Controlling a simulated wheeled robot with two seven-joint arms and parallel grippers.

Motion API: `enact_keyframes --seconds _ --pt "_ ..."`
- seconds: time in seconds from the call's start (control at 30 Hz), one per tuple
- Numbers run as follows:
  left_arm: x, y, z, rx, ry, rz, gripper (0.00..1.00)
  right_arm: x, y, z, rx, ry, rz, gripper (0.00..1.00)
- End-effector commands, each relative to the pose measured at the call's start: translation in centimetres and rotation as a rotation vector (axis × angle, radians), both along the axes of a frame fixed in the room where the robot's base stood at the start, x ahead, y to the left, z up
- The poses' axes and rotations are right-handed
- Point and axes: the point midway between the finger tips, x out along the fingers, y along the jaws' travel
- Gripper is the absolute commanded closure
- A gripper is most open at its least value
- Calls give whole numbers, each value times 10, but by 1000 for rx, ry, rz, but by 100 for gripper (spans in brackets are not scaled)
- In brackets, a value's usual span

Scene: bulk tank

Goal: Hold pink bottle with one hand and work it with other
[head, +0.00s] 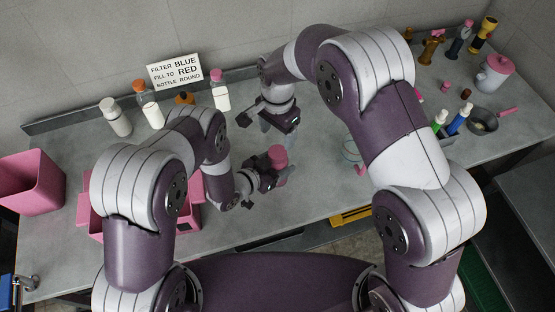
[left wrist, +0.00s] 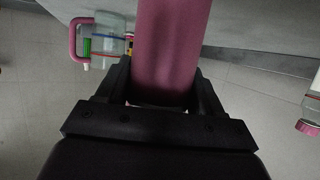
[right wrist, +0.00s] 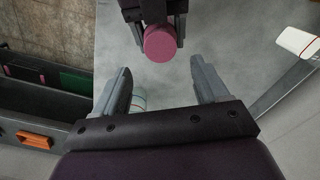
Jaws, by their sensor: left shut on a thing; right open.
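The pink bottle (head: 278,155) is in the middle of the head view, near the counter's front, with its round pink top showing. My left gripper (head: 268,172) is shut on it. In the left wrist view the bottle (left wrist: 168,50) runs up between the fingers of that gripper (left wrist: 163,95). In the right wrist view its round pink end (right wrist: 160,43) shows between the left gripper's dark fingers. My right gripper (head: 280,125) is open and empty behind the bottle, apart from it. In the right wrist view its spread fingers (right wrist: 165,92) have the bottle end beyond them.
A sign (head: 175,71) stands at the back wall by several bottles, including a white one (head: 115,117). Pink bins (head: 33,183) are at left. A pan (head: 482,121), a pink-lidded pot (head: 495,73) and small bottles are at right. Bare counter (head: 315,190) lies right of the bottle.

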Motion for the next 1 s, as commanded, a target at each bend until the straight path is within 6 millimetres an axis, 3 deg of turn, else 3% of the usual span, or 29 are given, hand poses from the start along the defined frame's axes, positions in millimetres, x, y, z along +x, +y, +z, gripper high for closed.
enact_keyframes --seconds 0.1,0.2,0.6,0.93,0.97,1.0 --pt "0 0 0 0 0 1 100 0 0 0 0 0 187 27" --pt "0 0 0 0 0 1 100 0 0 -5 -1 2 266 27" --pt "0 0 0 0 0 1 100 0 0 -72 -1 1 269 27" --pt "0 0 0 0 0 1 100 0 0 -80 0 0 268 27" --pt "0 0 0 0 0 1 100 0 0 -80 0 0 268 30" --pt "0 0 0 0 0 0 100 0 0 -80 0 0 268 43"
